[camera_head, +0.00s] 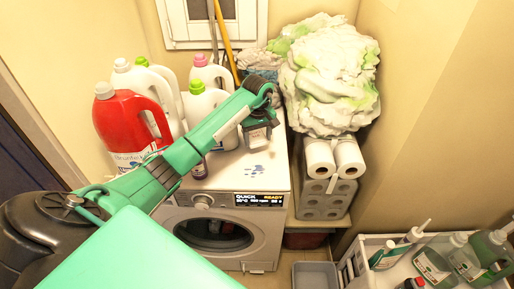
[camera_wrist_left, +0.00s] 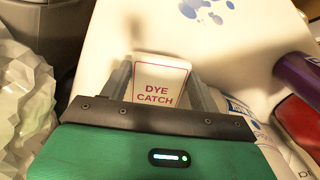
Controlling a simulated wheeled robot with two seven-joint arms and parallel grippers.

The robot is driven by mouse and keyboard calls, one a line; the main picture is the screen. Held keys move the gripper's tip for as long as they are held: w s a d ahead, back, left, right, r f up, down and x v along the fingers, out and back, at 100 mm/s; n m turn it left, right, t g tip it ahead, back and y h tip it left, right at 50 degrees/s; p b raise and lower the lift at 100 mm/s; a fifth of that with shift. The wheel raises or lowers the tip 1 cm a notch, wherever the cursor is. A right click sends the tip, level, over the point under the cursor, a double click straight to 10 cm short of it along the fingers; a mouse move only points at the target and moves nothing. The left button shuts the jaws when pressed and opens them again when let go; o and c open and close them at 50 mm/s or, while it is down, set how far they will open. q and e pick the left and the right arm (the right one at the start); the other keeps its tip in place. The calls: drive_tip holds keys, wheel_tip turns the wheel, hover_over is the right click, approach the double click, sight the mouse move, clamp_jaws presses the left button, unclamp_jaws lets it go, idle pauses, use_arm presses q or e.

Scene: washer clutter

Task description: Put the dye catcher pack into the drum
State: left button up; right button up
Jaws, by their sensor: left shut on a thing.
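The dye catcher pack (camera_wrist_left: 160,79) is a small white pack with pink "DYE CATCH" lettering. It is between the two fingers of my left gripper (camera_wrist_left: 158,90), which is shut on it. In the head view my left gripper (camera_head: 259,135) is over the right part of the washer top, pointing down; the pack is hard to make out there. The white washing machine (camera_head: 265,219) stands below, its display reading "QUICK READY". Its drum (camera_head: 213,235) shows dark in the round front opening; I cannot tell how the door stands. My right gripper is not in view.
A red bottle (camera_head: 124,124) and several white bottles crowd the washer's left top; a purple bottle (camera_wrist_left: 297,73) is close to my left gripper. Crumpled cloth (camera_head: 330,80) and paper rolls (camera_head: 328,190) stand right. A grey bin (camera_head: 315,275) and white cart (camera_head: 381,242) are lower right.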

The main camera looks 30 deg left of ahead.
sight(258, 140)
use_arm(q)
wheel_tip(258, 140, down, 4)
drive_tip(key=shift+r+b, duration=0.1)
drive_tip(key=shift+b, duration=0.9)
drive_tip(key=shift+f, duration=0.2)
drive_tip(key=o, duration=0.9)
drive_tip(key=shift+o, duration=0.2)
drive_tip(key=shift+r, duration=0.1)
